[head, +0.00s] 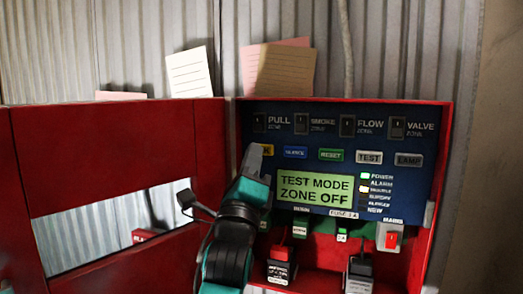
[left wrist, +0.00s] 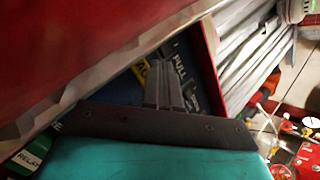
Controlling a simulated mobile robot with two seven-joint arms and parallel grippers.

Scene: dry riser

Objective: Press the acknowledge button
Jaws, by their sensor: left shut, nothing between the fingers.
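In the head view, my left gripper (head: 253,158) is shut, with its tip in front of the left end of the blue panel (head: 420,175). A yellow button (head: 268,150) shows just right of the fingertip, with most of its label hidden; it appears to be the acknowledge button. In the left wrist view, the shut fingers (left wrist: 157,68) point toward the panel, and a yellow button edge (left wrist: 141,71) lies just beside the tip. I cannot tell whether the tip touches the button. My right gripper is not in view.
The blue SILENCE (head: 295,152), green RESET (head: 331,155), TEST (head: 369,157) and LAMP (head: 408,160) buttons continue the row. The screen (head: 314,189) reads "TEST MODE ZONE OFF". The red cabinet door (head: 110,150) stands open at left, close to my arm.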

